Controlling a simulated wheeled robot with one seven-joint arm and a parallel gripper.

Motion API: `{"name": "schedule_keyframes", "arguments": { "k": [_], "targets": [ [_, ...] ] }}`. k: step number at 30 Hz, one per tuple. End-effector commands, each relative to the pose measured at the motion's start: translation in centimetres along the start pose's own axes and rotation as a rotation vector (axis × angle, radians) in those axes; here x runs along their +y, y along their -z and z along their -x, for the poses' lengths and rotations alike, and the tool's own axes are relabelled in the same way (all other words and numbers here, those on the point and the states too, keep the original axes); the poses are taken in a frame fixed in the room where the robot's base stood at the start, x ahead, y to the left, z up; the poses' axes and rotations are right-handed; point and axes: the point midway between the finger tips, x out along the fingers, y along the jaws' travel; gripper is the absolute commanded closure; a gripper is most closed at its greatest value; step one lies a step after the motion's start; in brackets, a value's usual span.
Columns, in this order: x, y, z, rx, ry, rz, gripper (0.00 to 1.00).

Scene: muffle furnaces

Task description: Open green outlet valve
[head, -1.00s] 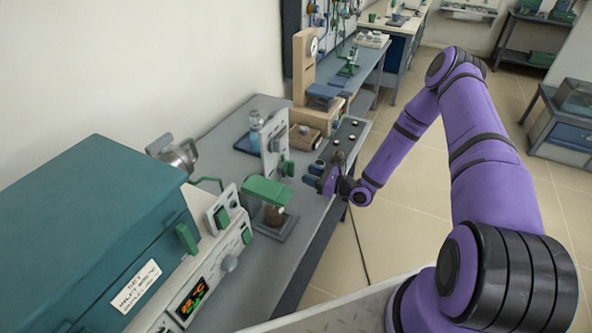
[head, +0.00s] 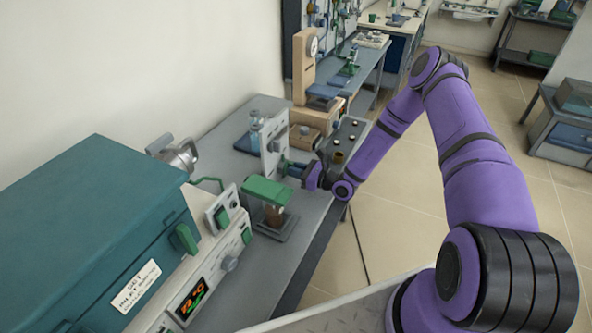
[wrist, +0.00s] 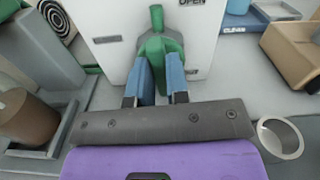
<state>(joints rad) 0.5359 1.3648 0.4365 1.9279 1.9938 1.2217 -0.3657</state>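The green outlet valve (wrist: 156,45) is a green handle on a white panel (wrist: 104,25), with its narrow end pointing up in the wrist view. Part of an "OPEN" label shows at the panel's upper right. In the head view, the panel (head: 271,146) stands upright on the bench, and the valve is mostly hidden by my fingers. My gripper (wrist: 160,68) is open, with its two blue fingers at either side of the lower part of the handle. A gap shows between the fingertips; whether they touch the handle is unclear.
A green-topped stand (head: 266,191) with a brown vessel is close to the near side of my gripper. A teal furnace (head: 90,230) fills the lower left. A metal ring (wrist: 281,139) lies at right in the wrist view. The floor right of the bench is clear.

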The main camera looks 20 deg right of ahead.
Motion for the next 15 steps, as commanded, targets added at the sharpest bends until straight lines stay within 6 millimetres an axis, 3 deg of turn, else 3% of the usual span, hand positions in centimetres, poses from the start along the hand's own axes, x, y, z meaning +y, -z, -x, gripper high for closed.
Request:
{"name": "schedule_keyframes", "arguments": {
  "k": [15],
  "targets": [
    [-0.04,0.05,0.04,0.0,0.0,-0.101,1.0]
  ]
}}
